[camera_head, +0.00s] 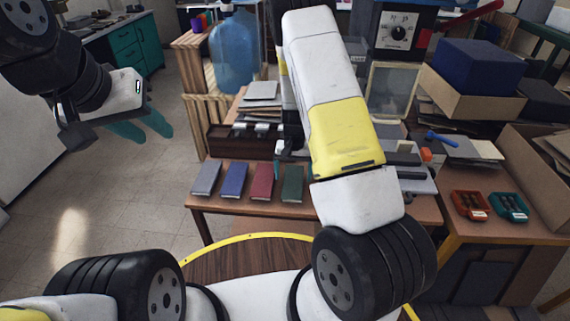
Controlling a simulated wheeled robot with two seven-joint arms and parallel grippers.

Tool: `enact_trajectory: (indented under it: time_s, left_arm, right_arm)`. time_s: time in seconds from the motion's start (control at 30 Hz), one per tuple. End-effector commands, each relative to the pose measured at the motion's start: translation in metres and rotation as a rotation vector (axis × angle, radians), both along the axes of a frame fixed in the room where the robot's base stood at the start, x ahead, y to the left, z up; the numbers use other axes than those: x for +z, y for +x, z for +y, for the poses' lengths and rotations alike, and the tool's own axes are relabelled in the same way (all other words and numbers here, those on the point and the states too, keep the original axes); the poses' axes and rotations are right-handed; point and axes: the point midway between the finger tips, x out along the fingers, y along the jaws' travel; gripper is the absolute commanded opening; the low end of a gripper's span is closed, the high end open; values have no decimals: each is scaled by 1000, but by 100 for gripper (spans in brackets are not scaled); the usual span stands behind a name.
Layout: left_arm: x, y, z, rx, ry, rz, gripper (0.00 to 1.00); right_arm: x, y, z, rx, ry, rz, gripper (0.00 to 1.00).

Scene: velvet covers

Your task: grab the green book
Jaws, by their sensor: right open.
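The green book (292,184) lies flat on the brown table, at the right end of a row of books. Beside it lie a red book (262,182), a blue book (235,179) and a grey book (206,178). My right gripper (278,168) is just above and behind the green book, mostly hidden by my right arm; a teal fingertip shows. It is open, and I see nothing held in it. My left gripper (141,127) hangs over the floor at the left, far from the books, its two teal fingers apart and empty.
A large blue water bottle (233,55) stands behind the table on the left. Red and teal trays (470,205) sit on the right table, near a cardboard box (540,165) and a dark blue block (478,65). The floor at left is clear.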

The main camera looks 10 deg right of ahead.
Motion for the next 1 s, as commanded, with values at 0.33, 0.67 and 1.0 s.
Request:
enact_trajectory:
  time_s: [0.33, 0.67, 1.0]
  left_arm:
    - [0, 0, 0, 0, 0, 0, 36]
    - [0, 0, 0, 0, 0, 0, 36]
    - [0, 0, 0, 0, 0, 0, 36]
  right_arm:
    - [-22, 1, 0, 0, 0, -2, 89]
    - [-22, 0, 0, 0, 0, -1, 42]
    - [-21, 1, 0, 0, 0, -2, 16]
